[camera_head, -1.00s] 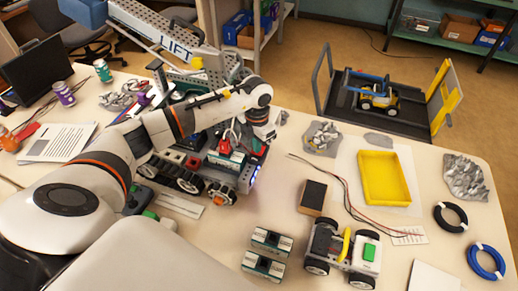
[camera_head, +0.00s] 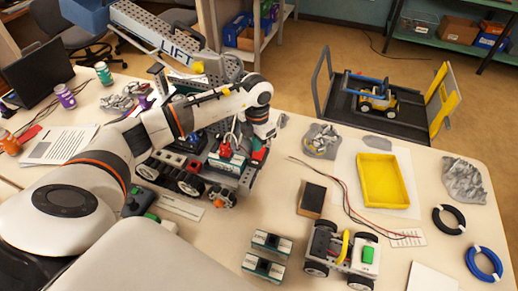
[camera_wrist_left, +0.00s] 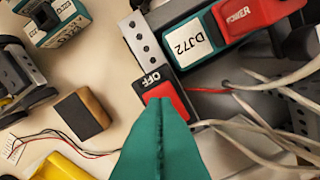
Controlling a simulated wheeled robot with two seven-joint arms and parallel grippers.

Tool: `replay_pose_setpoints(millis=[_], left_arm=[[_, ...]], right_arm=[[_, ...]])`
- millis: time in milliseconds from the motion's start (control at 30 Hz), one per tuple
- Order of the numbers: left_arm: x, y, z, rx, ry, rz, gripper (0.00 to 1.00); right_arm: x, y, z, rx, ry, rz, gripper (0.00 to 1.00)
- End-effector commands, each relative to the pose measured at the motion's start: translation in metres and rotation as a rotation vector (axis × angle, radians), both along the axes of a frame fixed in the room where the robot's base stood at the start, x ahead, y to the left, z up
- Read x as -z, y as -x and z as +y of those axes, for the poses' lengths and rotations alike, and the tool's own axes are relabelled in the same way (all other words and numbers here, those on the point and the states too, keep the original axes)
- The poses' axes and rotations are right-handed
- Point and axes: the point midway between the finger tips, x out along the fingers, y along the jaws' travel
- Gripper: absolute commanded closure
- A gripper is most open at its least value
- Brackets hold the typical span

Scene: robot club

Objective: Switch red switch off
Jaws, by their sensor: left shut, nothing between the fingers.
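The red switch (camera_wrist_left: 176,92) shows in the left wrist view, set in a dark frame beside an "OFF" label. It sits on the lift robot (camera_head: 205,185), by a battery pack marked DJ72 (camera_wrist_left: 205,42) with a red POWER cap. My left gripper (camera_wrist_left: 166,104) is shut and empty, its teal fingertips over the lower part of the switch. They cover part of it, and I cannot tell whether they touch it. In the head view my left gripper (camera_head: 260,146) is low at the robot's right side. My right gripper is not in view.
Loose pale wires (camera_wrist_left: 260,125) run close beside the switch. A small wheeled robot (camera_head: 342,250), spare battery packs (camera_head: 265,266), a dark block (camera_head: 311,199) and a yellow tray (camera_head: 383,180) lie to the right. The table's front right has some free room.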

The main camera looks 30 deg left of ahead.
Motion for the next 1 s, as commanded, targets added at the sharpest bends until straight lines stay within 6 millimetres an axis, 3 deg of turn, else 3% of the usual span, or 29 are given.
replay_pose_setpoints(millis=[500, 1000], left_arm=[[-0.043, 0.0, 0.0, 0.001, -0.001, 0.0, 1.0], [-0.043, 0.0, 0.0, 0.0, 0.0, 0.0, 1.0]], right_arm=[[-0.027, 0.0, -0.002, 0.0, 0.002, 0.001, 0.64], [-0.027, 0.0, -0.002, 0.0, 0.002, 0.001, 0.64]])
